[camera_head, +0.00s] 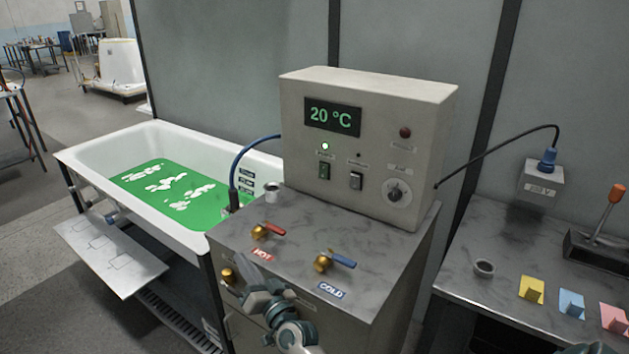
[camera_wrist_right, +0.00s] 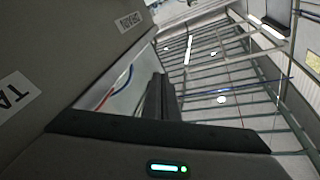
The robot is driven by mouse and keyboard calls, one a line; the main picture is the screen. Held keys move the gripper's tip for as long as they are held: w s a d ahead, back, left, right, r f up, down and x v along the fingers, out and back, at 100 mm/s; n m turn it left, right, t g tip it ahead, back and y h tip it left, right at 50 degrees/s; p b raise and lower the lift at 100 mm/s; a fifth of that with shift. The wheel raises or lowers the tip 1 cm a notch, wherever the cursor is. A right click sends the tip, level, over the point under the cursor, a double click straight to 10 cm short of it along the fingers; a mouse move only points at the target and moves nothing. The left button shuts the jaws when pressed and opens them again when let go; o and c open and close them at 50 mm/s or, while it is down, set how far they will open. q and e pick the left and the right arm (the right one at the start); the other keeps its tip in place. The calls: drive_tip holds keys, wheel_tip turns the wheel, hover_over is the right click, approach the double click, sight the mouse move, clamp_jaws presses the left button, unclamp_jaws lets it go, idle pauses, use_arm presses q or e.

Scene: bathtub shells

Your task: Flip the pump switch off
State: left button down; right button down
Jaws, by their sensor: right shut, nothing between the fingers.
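The grey control box (camera_head: 365,150) stands on the metal cabinet top. My right gripper (camera_head: 252,285) is shut and empty in front of the cabinet, low and near a brass knob (camera_head: 228,276), well below the switches. The right wrist view shows its dark fingers (camera_wrist_right: 162,98) beside the cabinet front. My left gripper is out of view.
Red-handled HOT (camera_head: 268,231) and blue-handled COLD (camera_head: 335,260) valves rise from the cabinet top below the box. A white tub (camera_head: 100,151) with green liquid and white shapes stands left. A side table (camera_head: 462,298) with coloured blocks stands right.

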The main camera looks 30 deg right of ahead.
drive_tip(key=w+d+r+m+g+h, duration=0.4)
drive_tip(key=d+m+h, duration=0.4)
drive_tip(key=m, duration=0.4)
drive_tip(key=w+d+r+m+g+h, duration=0.4)
drive_tip(key=d+m+g+h, duration=0.4)
drive_tip(key=m, duration=0.5)
drive_tip(key=shift+w+d+r+m+g, duration=0.25)
drive_tip(key=shift+d+r+g, duration=0.35)
drive_tip(key=shift+d+r, duration=0.4)
drive_tip(key=shift+d+f, duration=0.1)
drive_tip(key=shift+d, duration=0.15)
